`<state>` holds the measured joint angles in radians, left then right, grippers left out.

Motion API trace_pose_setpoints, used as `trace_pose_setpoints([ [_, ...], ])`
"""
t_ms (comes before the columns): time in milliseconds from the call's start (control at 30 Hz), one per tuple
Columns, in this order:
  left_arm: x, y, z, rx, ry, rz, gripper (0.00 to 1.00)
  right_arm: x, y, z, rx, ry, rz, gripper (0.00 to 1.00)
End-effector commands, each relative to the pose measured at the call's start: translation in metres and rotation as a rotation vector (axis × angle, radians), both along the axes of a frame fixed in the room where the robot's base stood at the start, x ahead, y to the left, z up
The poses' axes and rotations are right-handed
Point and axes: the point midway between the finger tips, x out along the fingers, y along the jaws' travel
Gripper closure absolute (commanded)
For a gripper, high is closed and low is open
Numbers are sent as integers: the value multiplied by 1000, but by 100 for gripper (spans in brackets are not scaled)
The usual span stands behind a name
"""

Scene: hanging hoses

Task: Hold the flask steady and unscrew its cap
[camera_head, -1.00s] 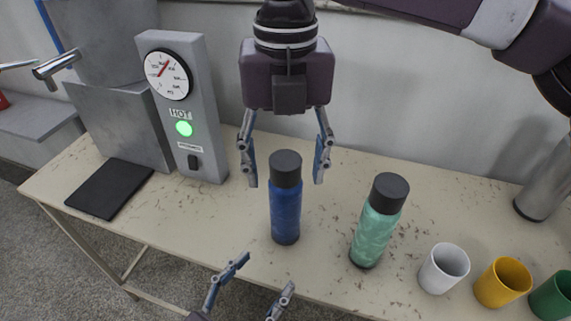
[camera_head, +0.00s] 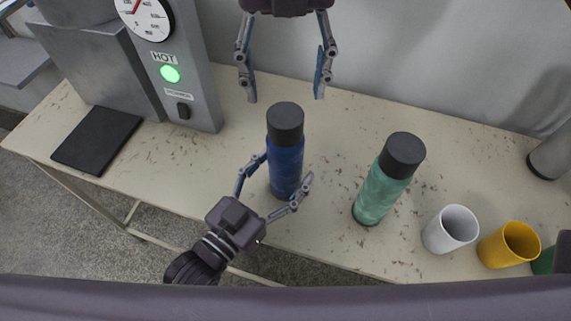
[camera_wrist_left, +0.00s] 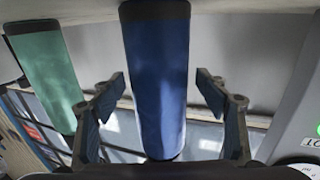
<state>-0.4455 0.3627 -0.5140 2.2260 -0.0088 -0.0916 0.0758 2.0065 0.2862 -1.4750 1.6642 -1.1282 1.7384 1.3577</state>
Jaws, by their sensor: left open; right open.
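The blue flask (camera_head: 286,168) with its black cap (camera_head: 285,121) stands upright on the table. My left gripper (camera_head: 285,167) is open, its fingers on either side of the flask's body. In the left wrist view, which is upside down, the blue flask (camera_wrist_left: 157,85) stands between the spread fingers (camera_wrist_left: 160,100), with gaps on both sides; its cap is not clear there. My right gripper (camera_head: 285,93) is open and empty above and behind the cap. A green flask (camera_head: 382,188) with a black cap stands to the right, and also shows in the left wrist view (camera_wrist_left: 50,75).
A grey machine (camera_head: 190,75) with a dial and lit green light stands at the left, beside a black pad (camera_head: 97,140). A white cup (camera_head: 450,230) and a yellow cup (camera_head: 509,246) stand at the right, with a green cup partly hidden. Table (camera_head: 235,110) behind the flask is clear.

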Motion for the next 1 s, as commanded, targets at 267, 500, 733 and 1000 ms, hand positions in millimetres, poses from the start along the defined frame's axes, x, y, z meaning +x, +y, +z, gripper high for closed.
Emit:
trace_pose_setpoints([
  [267,7,-6,0,1,1,-1,32,0,0,0,0,0,0,41],
  [500,7,-5,0,1,1,-1,43,0,0,0,0,0,0,41],
  [733,7,-5,0,1,1,-1,68,0,0,0,0,0,0,41],
  [1000,7,-5,0,0,0,-1,97,0,0,0,0,0,0,41],
])
